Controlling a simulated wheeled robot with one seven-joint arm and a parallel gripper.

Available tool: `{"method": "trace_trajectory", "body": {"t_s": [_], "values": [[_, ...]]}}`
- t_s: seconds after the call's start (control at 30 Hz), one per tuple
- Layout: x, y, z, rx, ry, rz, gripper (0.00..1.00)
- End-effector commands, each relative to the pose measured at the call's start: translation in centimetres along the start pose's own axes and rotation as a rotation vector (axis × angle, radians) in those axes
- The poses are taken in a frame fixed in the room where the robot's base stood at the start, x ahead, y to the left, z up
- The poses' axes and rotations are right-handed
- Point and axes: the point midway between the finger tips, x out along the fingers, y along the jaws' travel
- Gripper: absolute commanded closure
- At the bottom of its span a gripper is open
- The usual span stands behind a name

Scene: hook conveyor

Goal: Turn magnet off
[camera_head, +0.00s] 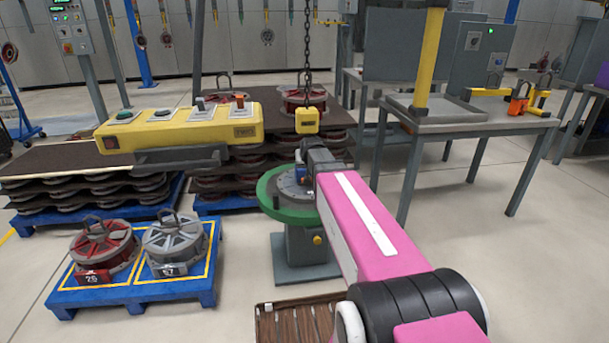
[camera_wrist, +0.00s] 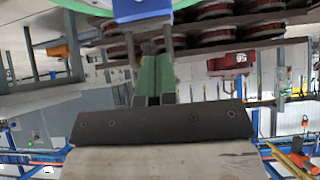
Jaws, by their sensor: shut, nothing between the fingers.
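A yellow control box (camera_head: 180,128) in the head view carries a green button, another button and two small levers (camera_head: 200,104). A yellow block (camera_head: 307,120) hangs on a chain above and left of my arm. A grey round piece (camera_head: 284,181) sits inside a green ring on a pedestal; which part is the magnet I cannot tell. My gripper (camera_head: 301,178) is over the ring, beside the round piece, below the yellow block; contact is unclear. In the wrist view my gripper (camera_wrist: 152,98) looks shut and empty, and the green ring (camera_wrist: 85,5) is at the top edge.
A blue pallet (camera_head: 135,290) holds a red and a grey round part, numbered, at the lower left. Stacked dark trays (camera_head: 90,190) with round parts stand behind. A grey table (camera_head: 470,120) is at the right. A slatted wooden piece (camera_head: 295,322) lies at the bottom.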

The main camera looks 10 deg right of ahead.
Motion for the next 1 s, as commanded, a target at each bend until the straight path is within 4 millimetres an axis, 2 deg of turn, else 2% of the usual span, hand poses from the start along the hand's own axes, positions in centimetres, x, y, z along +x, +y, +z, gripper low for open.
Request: {"method": "trace_trajectory", "body": {"t_s": [0.2, 0.37, 0.87, 1.0], "values": [[0.1, 0.0, 0.0, 0.0, -0.002, 0.0, 1.0], [1.4, 0.0, 0.0, 0.0, -0.003, 0.0, 1.0], [10.5, 0.0, -0.1, 0.0, -0.004, 0.0, 1.0], [11.6, 0.0, 1.6, 0.0, -0.004, 0.0, 1.0]]}}
